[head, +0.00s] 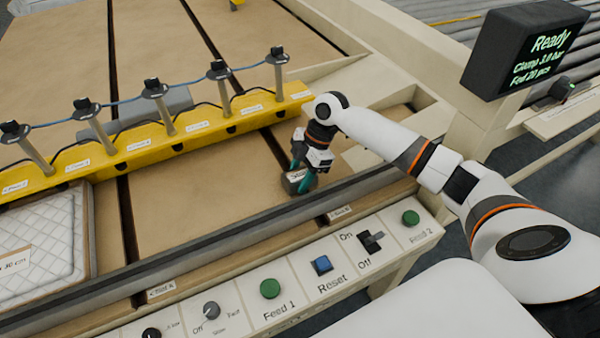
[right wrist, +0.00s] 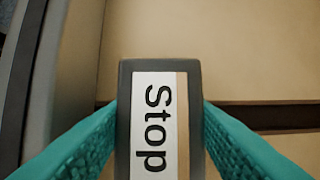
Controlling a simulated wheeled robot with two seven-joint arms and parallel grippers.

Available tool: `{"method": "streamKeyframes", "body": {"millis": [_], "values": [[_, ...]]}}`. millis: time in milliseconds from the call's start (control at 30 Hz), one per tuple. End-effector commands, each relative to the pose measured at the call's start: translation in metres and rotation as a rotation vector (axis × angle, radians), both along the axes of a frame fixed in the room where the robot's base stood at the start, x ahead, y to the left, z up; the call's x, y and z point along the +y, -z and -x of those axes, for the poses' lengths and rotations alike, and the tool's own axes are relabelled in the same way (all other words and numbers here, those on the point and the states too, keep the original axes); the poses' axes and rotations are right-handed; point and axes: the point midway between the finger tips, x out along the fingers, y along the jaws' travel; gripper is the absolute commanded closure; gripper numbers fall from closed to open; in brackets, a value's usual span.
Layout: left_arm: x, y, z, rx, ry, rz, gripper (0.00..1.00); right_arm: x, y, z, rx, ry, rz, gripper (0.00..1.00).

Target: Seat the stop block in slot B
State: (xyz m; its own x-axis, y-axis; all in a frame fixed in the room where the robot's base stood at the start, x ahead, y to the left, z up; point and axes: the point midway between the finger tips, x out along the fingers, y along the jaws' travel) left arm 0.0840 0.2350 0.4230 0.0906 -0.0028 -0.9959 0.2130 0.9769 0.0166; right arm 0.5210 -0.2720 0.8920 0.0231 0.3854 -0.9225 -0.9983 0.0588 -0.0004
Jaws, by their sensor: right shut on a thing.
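My right gripper (head: 303,180) is shut on the stop block (head: 297,187), a small dark block with a white label. In the right wrist view the block (right wrist: 160,78) sits between the teal fingers, its label "Stop" facing the camera. A dark slot (head: 276,146) runs across the tan bed toward the block; in the right wrist view the slot (right wrist: 275,117) reaches the block's right side. A slot label (head: 340,212) on the front rail is near it, too small to read surely. I cannot tell whether the block is in the slot or above it. My left gripper is out of view.
A yellow bar (head: 150,140) with several posts crosses the bed behind. A grey rail (head: 230,221) runs in front, with a button panel (head: 290,284) nearer. A quilted pad (head: 38,225) lies at left. A display (head: 525,50) reads "Ready".

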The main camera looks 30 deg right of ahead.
Motion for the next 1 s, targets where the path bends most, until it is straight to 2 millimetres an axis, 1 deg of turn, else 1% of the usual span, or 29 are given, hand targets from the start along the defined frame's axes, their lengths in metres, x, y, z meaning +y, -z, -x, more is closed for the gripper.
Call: {"method": "streamKeyframes", "body": {"millis": [567, 900, 933, 1000], "values": [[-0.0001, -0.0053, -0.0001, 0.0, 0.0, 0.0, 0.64, 0.0001, 0.0007, -0.0005, -0.001, 0.001, -0.001, 0.92], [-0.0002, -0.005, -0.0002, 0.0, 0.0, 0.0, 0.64, 0.0001, 0.0017, -0.0006, -0.002, 0.001, -0.001, 0.92], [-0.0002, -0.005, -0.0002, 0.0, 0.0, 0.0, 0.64, 0.0001, 0.0017, -0.0006, -0.002, 0.001, -0.001, 0.53], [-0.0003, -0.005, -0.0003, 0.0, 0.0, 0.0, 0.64, 0.0001, 0.0018, -0.0005, -0.002, 0.001, -0.001, 0.42]]}}
